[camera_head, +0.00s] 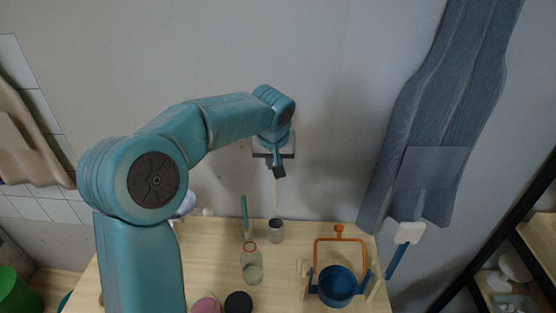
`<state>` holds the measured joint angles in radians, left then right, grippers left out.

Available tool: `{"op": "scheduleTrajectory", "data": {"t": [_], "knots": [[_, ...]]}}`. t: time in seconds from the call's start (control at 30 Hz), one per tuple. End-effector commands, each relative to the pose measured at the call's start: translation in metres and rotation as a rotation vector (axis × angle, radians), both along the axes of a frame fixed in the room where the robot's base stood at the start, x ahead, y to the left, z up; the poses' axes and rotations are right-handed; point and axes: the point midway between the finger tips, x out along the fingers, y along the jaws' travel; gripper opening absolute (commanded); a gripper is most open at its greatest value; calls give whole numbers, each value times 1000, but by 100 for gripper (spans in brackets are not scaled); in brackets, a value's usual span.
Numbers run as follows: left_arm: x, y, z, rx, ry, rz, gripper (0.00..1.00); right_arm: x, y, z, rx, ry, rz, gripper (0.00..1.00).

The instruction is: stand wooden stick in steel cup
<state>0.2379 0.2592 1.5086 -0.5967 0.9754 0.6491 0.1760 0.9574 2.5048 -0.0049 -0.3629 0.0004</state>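My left gripper (278,172) hangs above the back of the table, pointing down. It is shut on a thin pale wooden stick (276,192), which hangs roughly upright below the fingers. The small grey steel cup (276,236) stands upright on the table, below the stick in the picture. The stick's lower end appears above the cup's rim and apart from it. The cup's inside is hard to make out. My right gripper is not in view.
A glass jar (252,268) with a red rim and a green upright piece (244,215) stand left of the cup. A blue pot (337,287) by an orange frame (340,240) stands right. A dark round thing (238,302) lies in front. Wooden table (205,260) shows bare at left.

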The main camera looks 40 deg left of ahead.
Motion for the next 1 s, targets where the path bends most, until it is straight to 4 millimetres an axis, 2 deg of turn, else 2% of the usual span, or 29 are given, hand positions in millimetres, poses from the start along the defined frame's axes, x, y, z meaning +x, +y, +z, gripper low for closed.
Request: {"op": "scheduleTrajectory", "data": {"t": [0.77,1.0], "knots": [[1,-1,-63,0,1,-1,0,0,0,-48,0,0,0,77],[1,-1,-85,0,1,-1,0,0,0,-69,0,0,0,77]]}}
